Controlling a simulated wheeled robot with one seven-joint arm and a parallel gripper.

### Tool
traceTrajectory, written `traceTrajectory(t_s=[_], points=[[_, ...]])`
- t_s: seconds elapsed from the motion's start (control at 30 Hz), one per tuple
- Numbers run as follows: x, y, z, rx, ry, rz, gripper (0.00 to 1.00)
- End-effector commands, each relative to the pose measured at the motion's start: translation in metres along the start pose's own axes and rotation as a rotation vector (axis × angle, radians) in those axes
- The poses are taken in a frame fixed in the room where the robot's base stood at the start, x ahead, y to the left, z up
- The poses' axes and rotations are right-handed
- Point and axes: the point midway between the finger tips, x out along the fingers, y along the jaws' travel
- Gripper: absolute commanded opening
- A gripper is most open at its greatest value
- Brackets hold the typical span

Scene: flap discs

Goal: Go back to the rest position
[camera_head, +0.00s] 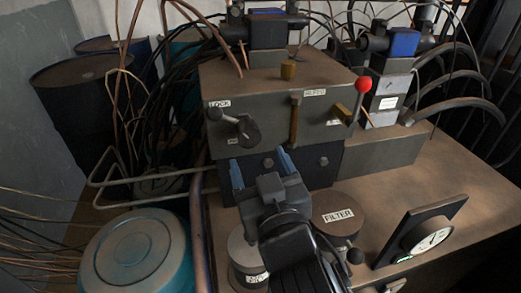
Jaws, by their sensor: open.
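My gripper (262,169) is in the camera_head view, in the middle of the picture, above the front part of the workbench. Its two blue-tipped fingers are spread apart, with nothing seen between them. It points away from me toward the front face of a grey control box (275,95). I cannot tell how far the fingertips are from that face. My arm runs down to the bottom edge of the picture and hides part of the bench.
The box carries a lever by a LOCK label (218,104) and a red knob (363,84). A FILTER canister (338,216) and a gauge (428,238) stand right of my arm. A teal drum (138,255) is left. Cables hang behind.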

Motion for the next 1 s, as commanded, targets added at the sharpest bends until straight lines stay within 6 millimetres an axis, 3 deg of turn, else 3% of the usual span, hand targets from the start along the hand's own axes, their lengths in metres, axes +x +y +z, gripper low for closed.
traceTrajectory(t_s=[0.17, 0.27, 0.37, 0.5, 0.7, 1.0], points=[[-0.003, 0.002, 0.005, 0.0, -0.005, 0.0, 0.74], [-0.017, 0.008, 0.021, 0.001, -0.021, 0.0, 0.74], [-0.043, 0.02, 0.048, 0.005, -0.048, 0.002, 0.74], [-0.092, 0.04, 0.085, 0.021, -0.088, 0.01, 0.74], [-0.167, 0.061, 0.12, 0.049, -0.139, 0.032, 0.74], [-0.28, 0.085, 0.139, 0.105, -0.208, 0.098, 0.74]])
